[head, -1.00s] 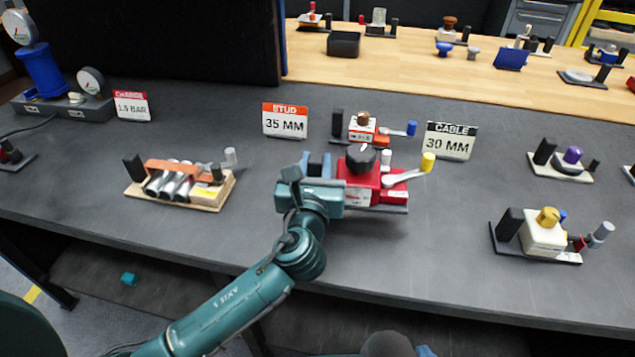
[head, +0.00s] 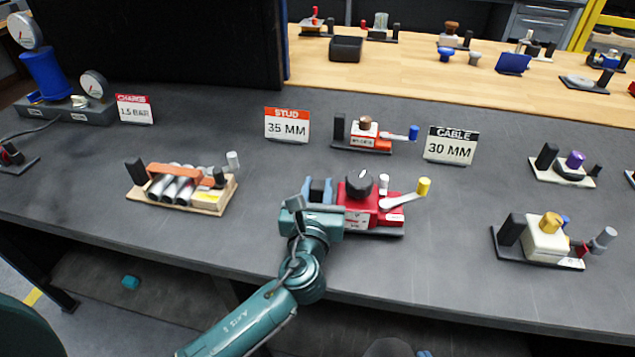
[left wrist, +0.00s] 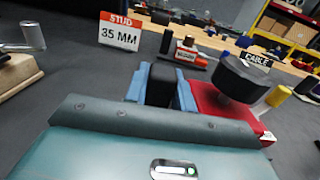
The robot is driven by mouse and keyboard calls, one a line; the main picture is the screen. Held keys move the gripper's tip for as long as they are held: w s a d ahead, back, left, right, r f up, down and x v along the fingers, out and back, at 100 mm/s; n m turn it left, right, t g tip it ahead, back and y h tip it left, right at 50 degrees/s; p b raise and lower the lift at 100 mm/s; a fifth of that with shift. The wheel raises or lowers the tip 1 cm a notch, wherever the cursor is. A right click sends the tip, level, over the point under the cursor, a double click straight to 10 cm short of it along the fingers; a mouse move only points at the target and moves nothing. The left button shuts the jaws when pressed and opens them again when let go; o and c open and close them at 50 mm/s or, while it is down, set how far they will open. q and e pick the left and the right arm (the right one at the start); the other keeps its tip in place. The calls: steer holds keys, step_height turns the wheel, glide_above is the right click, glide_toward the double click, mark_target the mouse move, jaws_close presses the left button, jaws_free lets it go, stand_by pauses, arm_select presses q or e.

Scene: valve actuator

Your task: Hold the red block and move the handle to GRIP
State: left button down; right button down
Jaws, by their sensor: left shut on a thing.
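The red block (head: 357,210) stands on a dark base near the front of the grey bench, with a black round knob (head: 360,183) on top. Its grey handle with a yellow tip (head: 423,187) points right and slightly back; the small labels on the block are unreadable. A black post (left wrist: 162,78) rises at the left end of the same unit. My left gripper (head: 319,192) is shut on this post, one bluish finger on each side, just left of the red block. The black knob (left wrist: 243,80) and yellow tip (left wrist: 279,96) also show in the left wrist view. My right gripper is out of view.
A red-and-white unit with a blue-tipped lever (head: 368,140) stands behind, between the STUD 35 MM sign (head: 287,124) and CABLE 30 MM sign (head: 450,146). A wooden-based unit (head: 210,203) is left, a cream unit (head: 543,238) right. Bench is clear around the red block.

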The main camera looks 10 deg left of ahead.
arm_select(q)
steer(key=shift+f, duration=0.55)
stand_by(1.1)
